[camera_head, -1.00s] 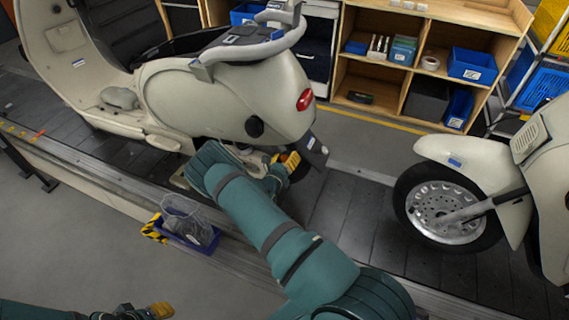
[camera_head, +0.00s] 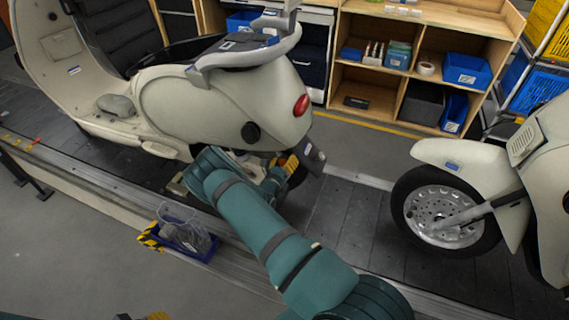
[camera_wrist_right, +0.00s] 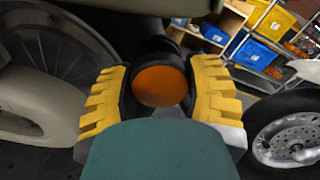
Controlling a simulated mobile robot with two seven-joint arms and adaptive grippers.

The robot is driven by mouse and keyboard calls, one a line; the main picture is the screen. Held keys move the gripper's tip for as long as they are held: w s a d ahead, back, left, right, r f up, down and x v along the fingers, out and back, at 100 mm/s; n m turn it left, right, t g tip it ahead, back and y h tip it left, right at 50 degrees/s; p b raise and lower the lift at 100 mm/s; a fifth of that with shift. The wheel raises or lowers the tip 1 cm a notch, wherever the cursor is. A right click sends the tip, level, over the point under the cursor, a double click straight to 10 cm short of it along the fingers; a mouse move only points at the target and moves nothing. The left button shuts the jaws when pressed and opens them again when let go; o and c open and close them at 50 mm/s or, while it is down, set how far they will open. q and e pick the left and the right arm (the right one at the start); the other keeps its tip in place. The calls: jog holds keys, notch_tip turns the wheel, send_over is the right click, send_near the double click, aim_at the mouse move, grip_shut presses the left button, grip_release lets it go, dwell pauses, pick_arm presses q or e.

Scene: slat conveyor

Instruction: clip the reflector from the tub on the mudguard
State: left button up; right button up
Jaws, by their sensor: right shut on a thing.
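My right gripper (camera_head: 287,166) is at the rear of the left scooter, beside the dark mudguard (camera_head: 313,158) below the red tail light. In the right wrist view the yellow fingers of this gripper (camera_wrist_right: 161,92) are shut on a round orange reflector (camera_wrist_right: 160,86). Dark rounded parts lie right behind the reflector; I cannot tell whether it touches the mudguard. The blue tub (camera_head: 196,250) stands at the conveyor's near edge with clear, bag-like contents. Only a sliver of my left gripper (camera_head: 145,317) shows at the bottom edge; its fingers are mostly cut off.
The left scooter (camera_head: 215,105) stands on the dark slat conveyor (camera_head: 335,217). Another scooter's front wheel (camera_head: 437,213) stands to the right, with bare slats between. A wooden shelf (camera_head: 432,60) with blue bins is behind, beyond a floor strip.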

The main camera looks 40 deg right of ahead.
jog(key=shift+b+x, duration=0.5)
jog(key=shift+x, duration=0.75)
dwell(0.7)
jog(key=o, duration=1.1)
jog(key=shift+c, duration=0.2)
